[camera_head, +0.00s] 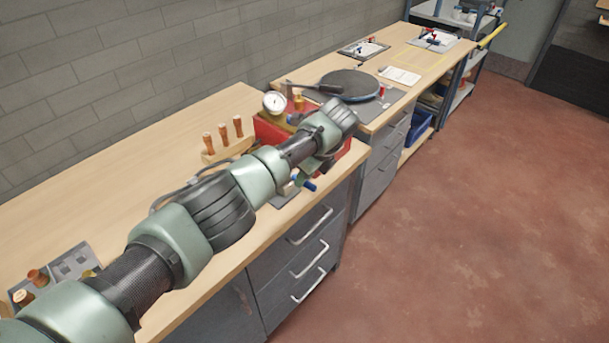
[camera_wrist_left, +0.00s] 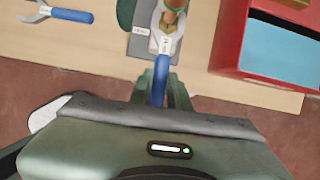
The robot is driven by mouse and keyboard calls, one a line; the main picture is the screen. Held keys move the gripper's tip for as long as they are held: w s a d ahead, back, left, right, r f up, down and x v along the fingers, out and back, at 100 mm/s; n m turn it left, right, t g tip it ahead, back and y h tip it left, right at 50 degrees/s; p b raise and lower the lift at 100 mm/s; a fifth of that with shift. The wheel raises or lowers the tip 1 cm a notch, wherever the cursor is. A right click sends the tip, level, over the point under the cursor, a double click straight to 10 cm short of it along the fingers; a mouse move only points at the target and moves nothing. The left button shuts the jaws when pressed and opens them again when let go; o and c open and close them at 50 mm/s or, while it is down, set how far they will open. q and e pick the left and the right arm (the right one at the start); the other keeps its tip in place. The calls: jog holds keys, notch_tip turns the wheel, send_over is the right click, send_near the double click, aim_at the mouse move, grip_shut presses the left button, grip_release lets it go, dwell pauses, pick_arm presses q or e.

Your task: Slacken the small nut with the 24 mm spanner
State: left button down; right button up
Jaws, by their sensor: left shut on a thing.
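A blue-handled spanner (camera_wrist_left: 160,72) is in my left gripper (camera_wrist_left: 161,98) in the left wrist view. The gripper is shut on its handle. The spanner's silver open end (camera_wrist_left: 164,40) lies at a copper and brass fitting (camera_wrist_left: 173,10) at the top of the view. I cannot tell if its jaws sit fully around the nut. In the head view my left arm reaches across the bench and hides most of the fitting and the fingers. A blue handle end (camera_head: 309,185) shows below the wrist. My right gripper is out of view.
A second blue-handled spanner (camera_wrist_left: 62,13) lies on the bench at the left of the wrist view. A red box with a blue inside (camera_wrist_left: 280,52) stands at right. In the head view, a gauge (camera_head: 275,103) and wooden-handled tools (camera_head: 222,137) are near the arm.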

pick_arm(q)
jog(key=shift+s, duration=0.1)
jog(key=shift+s+d+r+p, duration=0.1)
jog(key=shift+s+d+p, duration=0.45)
jog(key=shift+d+p, duration=0.25)
jog(key=shift+s+d+p, duration=0.5)
jog(key=shift+s+d, duration=0.3)
jog(key=shift+d, duration=0.35)
notch_tip(320, 180, up, 11)
jog(key=p, duration=0.8)
send_over(316, 189)
jog(key=shift+s+d+r, duration=0.2)
jog(key=shift+s+d, duration=0.1)
jog(key=shift+d, duration=0.05)
